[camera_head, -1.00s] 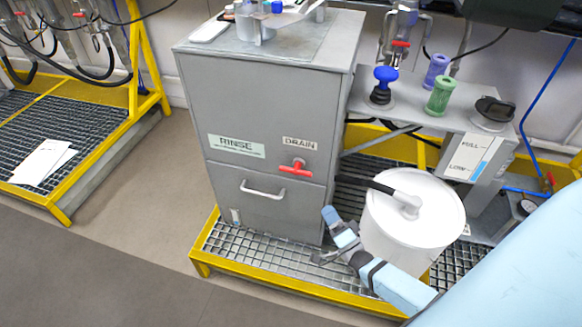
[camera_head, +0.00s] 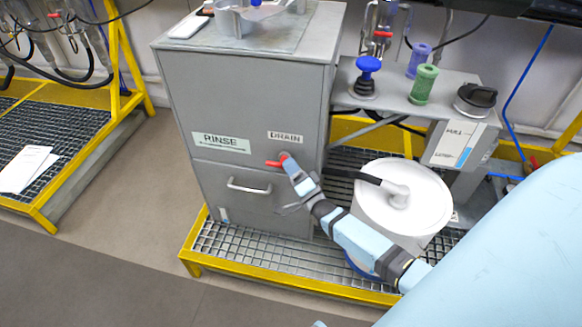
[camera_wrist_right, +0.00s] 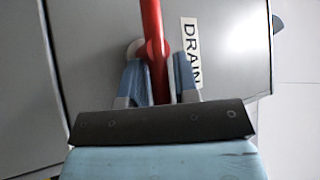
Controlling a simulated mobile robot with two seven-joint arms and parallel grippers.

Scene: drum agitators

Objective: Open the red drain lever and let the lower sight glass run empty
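The red drain lever (camera_head: 272,163) is on the grey cabinet front (camera_head: 262,90), below the DRAIN label (camera_head: 285,137). Its left end shows; my right gripper (camera_head: 287,160) covers the rest. In the right wrist view the red lever (camera_wrist_right: 152,25) runs between the two blue-grey fingers of my right gripper (camera_wrist_right: 160,80), which are close against it on both sides. A white panel with FULL and LOW marks and a blue strip (camera_head: 462,157) stands at the right; I cannot tell whether it is the lower sight glass. My left gripper is not in view.
A white lidded drum (camera_head: 425,218) with a black hose (camera_head: 362,177) stands close beside my right forearm. A blue knob (camera_head: 369,65) and a green cylinder (camera_head: 424,84) stand on the shelf behind. A drawer handle (camera_head: 249,186) is below the lever. Yellow-edged grating (camera_head: 250,243) surrounds the cabinet.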

